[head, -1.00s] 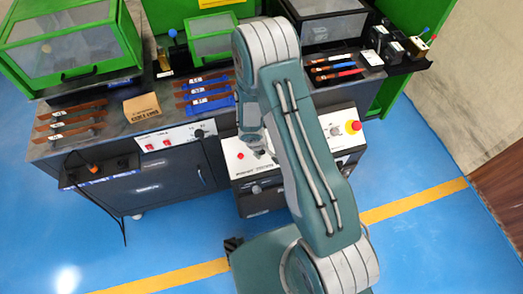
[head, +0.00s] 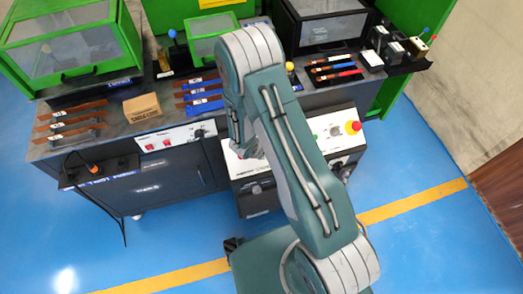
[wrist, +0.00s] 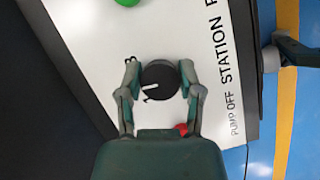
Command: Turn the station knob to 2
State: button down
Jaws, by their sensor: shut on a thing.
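The station knob (wrist: 160,80) is round and black with a white pointer line, on a white panel in the wrist view. Its pointer aims to the left in that view, just above a printed 1. A small mark near the left finger is partly covered and I cannot read it. My gripper (wrist: 159,76) has one finger on each side of the knob and is shut on it. In the head view my arm hangs over the control box, and the knob and fingertips cannot be made out there.
The white control panel (wrist: 92,50) carries a green button (wrist: 127,2) and printed text. A red emergency button (head: 353,127) stands at the panel's right. Copper-coloured bars (head: 70,122) and a cardboard box (head: 142,106) lie on the bench behind. The blue floor in front is clear.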

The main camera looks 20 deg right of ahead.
jog(key=shift+s+n, duration=0.1)
jog(key=shift+n, duration=0.4)
jog(key=shift+c, duration=1.3)
grip_release()
jog(key=v, duration=1.2)
jog(key=shift+s+f, duration=0.1)
jog(key=shift+f, duration=0.05)
